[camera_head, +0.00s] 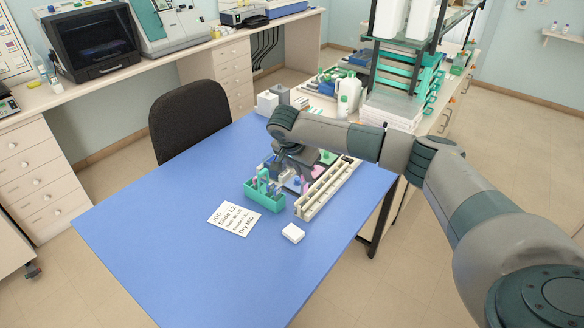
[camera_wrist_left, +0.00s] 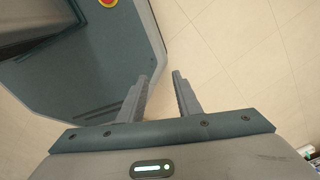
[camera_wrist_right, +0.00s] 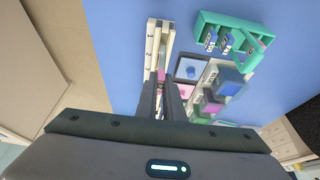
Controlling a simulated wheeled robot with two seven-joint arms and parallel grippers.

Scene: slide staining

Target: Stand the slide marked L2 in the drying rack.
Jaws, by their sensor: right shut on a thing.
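The cream drying rack (camera_head: 327,190) is a long slotted holder on the blue table; it also shows in the right wrist view (camera_wrist_right: 152,48). My right gripper (camera_wrist_right: 166,86) is shut on a thin slide with a pink patch (camera_wrist_right: 162,75), at the rack's near end in that view. The slide's marking is not readable, and I cannot tell whether it touches the rack. In the head view the right gripper (camera_head: 290,165) partly hides the staining area. A green slide holder (camera_head: 264,197) with labelled slides stands left of the rack. My left gripper (camera_wrist_left: 160,82) is open and empty over the floor.
A handwritten card (camera_head: 234,219) mentions slide L2 and "Dry MID". A white block (camera_head: 293,233) lies near the rack's front end. Staining pads and coloured blocks (camera_wrist_right: 213,105) sit beside the rack. The table's left and front are clear. A dark chair (camera_head: 188,120) stands behind.

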